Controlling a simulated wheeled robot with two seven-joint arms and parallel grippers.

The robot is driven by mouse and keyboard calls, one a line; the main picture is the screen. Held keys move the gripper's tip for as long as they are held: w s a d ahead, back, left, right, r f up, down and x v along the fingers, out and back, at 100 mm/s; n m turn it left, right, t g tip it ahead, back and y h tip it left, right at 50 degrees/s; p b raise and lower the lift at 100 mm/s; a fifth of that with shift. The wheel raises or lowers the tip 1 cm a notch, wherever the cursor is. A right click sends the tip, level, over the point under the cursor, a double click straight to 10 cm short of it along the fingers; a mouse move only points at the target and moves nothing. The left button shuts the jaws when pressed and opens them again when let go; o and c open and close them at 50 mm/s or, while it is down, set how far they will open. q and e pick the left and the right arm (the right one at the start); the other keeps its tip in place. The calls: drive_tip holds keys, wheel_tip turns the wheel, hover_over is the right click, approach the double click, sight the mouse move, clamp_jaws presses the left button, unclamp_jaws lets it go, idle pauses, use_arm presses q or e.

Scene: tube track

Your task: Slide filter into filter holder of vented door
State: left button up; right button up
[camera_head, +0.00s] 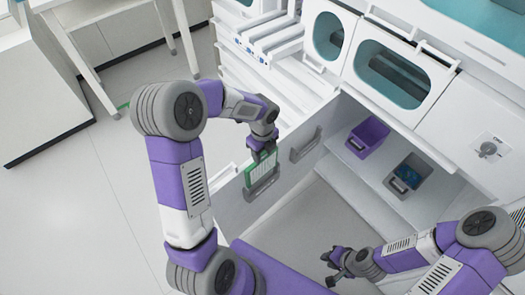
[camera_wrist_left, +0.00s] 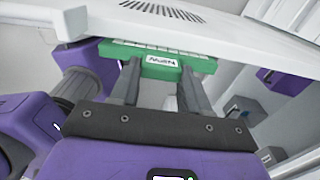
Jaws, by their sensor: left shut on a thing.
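My left gripper (camera_head: 262,153) is shut on the filter (camera_head: 259,169), a flat white panel with a green frame. The filter's green labelled edge lies between the two fingers in the left wrist view (camera_wrist_left: 150,62). The vented door (camera_head: 233,199) stands open, and vent slots show on it in the left wrist view (camera_wrist_left: 160,10). A grey filter holder (camera_head: 262,187) is on the door's face, right at the filter's lower end. I cannot tell how far the filter sits inside it. My right gripper (camera_head: 329,268) is open and empty, low in the head view.
A second grey holder or handle (camera_head: 305,146) is on the same door. A purple bin (camera_head: 367,137) and a grey bin (camera_head: 408,174) stand on the cabinet shelf behind. White drawers and windowed cabinets line the back. Free floor lies to the left.

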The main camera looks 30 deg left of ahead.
sight(263, 159)
use_arm(q)
drive_tip(key=shift+f, duration=0.15)
drive_tip(key=shift+f+b, duration=0.95)
drive_tip(key=shift+f, duration=0.5)
drive_tip(key=shift+f+b, duration=0.35)
drive_tip(key=shift+f, duration=0.35)
drive_tip(key=shift+f+b, duration=0.35)
drive_tip(key=shift+f, duration=0.45)
